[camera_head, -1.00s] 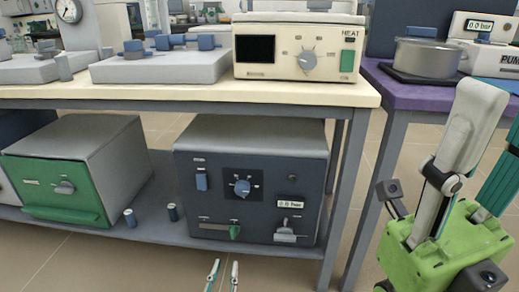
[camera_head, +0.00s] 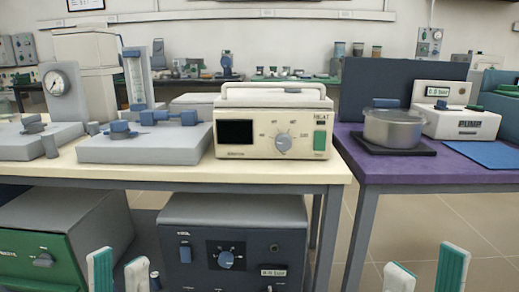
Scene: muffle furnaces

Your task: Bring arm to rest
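My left gripper (camera_head: 119,272) shows at the lower left as two white-and-teal fingertips pointing up, apart, with nothing between them. My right gripper (camera_head: 427,272) shows at the lower right, its two fingertips apart with only floor between them. The rest of both grippers and the arms are below the picture edge. Neither gripper appears to touch anything.
A cream bench (camera_head: 180,172) carries a HEAT unit (camera_head: 270,135) and a grey block with blue fittings (camera_head: 145,148). A purple table (camera_head: 455,172) holds a pot (camera_head: 394,129) and a pump (camera_head: 460,123). Below stand a dark furnace (camera_head: 232,245) and a green-fronted furnace (camera_head: 40,262).

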